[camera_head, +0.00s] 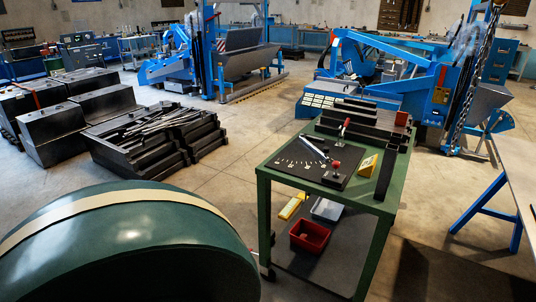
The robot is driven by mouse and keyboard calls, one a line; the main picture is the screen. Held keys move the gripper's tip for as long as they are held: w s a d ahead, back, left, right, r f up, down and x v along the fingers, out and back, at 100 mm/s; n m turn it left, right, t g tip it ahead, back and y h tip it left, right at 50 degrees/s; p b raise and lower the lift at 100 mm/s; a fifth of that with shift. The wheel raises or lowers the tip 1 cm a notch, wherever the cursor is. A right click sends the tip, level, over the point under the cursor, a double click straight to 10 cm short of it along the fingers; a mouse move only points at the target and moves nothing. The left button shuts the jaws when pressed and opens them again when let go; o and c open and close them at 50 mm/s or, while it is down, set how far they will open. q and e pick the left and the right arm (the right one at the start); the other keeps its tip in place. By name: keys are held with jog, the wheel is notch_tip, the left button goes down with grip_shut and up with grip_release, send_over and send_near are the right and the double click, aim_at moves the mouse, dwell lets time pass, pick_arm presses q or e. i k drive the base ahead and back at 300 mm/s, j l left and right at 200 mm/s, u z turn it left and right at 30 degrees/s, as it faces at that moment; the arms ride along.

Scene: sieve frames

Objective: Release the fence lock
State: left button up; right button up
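The green bench (262,178) stands right of centre. On its top lies a black plate (292,172) with a white fan-shaped scale. A silver bar (314,147) lies slanted across the plate. A lever with a red knob (336,164) stands at the plate's near right, close to the bar's lower end. A second red-tipped handle (346,123) rises by the black rails (365,130) at the back of the bench. Which of these is the fence lock, I cannot tell for sure. Neither of my grippers shows.
A yellow wedge (369,165) and a red block (401,118) sit on the bench. Its lower shelf holds a red bin (309,236). A large green rounded form (125,240) fills the lower left. A blue trestle table (518,180) stands right. Floor is open left of the bench.

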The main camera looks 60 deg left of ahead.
aim_at(336, 165)
jog(key=u, duration=1.35)
jog(key=i+j, duration=0.25)
jog(key=j, duration=0.15)
